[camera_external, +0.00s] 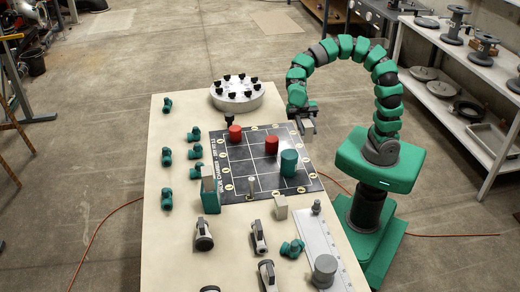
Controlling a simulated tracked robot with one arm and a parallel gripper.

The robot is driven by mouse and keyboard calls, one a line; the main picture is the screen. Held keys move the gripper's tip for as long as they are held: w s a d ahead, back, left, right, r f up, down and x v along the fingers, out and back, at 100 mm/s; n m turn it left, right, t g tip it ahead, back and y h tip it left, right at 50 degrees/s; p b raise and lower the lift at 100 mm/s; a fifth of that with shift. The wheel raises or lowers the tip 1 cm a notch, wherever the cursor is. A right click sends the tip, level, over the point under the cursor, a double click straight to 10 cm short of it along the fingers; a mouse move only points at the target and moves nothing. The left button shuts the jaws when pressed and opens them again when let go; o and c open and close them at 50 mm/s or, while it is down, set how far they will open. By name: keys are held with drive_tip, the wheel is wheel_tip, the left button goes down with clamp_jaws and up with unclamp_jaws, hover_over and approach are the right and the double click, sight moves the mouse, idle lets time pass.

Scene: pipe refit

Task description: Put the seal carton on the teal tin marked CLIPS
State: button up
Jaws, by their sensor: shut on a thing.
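My gripper (307,131) hangs over the right edge of the table, near the far right corner of the dark mat. It is shut on a small pale grey thing, mostly hidden by the jaws; I cannot tell whether this is the seal carton. A teal cylinder (289,163) stands upright on the right part of the mat, nearer the camera than my gripper. A teal box-like thing (211,201) stands at the mat's near left corner, with a pale block (208,172) at its top. No CLIPS marking is readable. A small cream block (281,208) stands near the mat's front edge.
Two red cylinders (235,133) (272,145) stand on the gridded mat (240,153). A round white plate with black knobs (237,94) lies at the back. Several teal fittings (195,153) line the left side. Grey-black valves (203,236) and a pale plate (318,243) lie in front.

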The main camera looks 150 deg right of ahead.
drive_tip(key=w+d, duration=0.1)
drive_tip(key=w, duration=0.1)
drive_tip(key=w+d, duration=0.1)
drive_tip(key=w, duration=0.1)
drive_tip(key=w+d, duration=0.1)
drive_tip(key=w, duration=0.1)
drive_tip(key=shift+d+f+b, duration=0.15)
drive_tip(key=shift+f+b, duration=0.15)
drive_tip(key=shift+f, duration=0.1)
drive_tip(key=shift+f+b, duration=0.5)
drive_tip(key=shift+f, duration=1.2)
drive_tip(key=shift+f, duration=0.1)
drive_tip(key=o, duration=1)
drive_tip(key=shift+c, duration=0.2)
drive_tip(key=shift+s+d+r, duration=0.1)
drive_tip(key=shift+r, duration=0.1)
drive_tip(key=p+v, duration=0.2)
drive_tip(key=v, duration=0.9)
drive_tip(key=shift+s+d, duration=0.25)
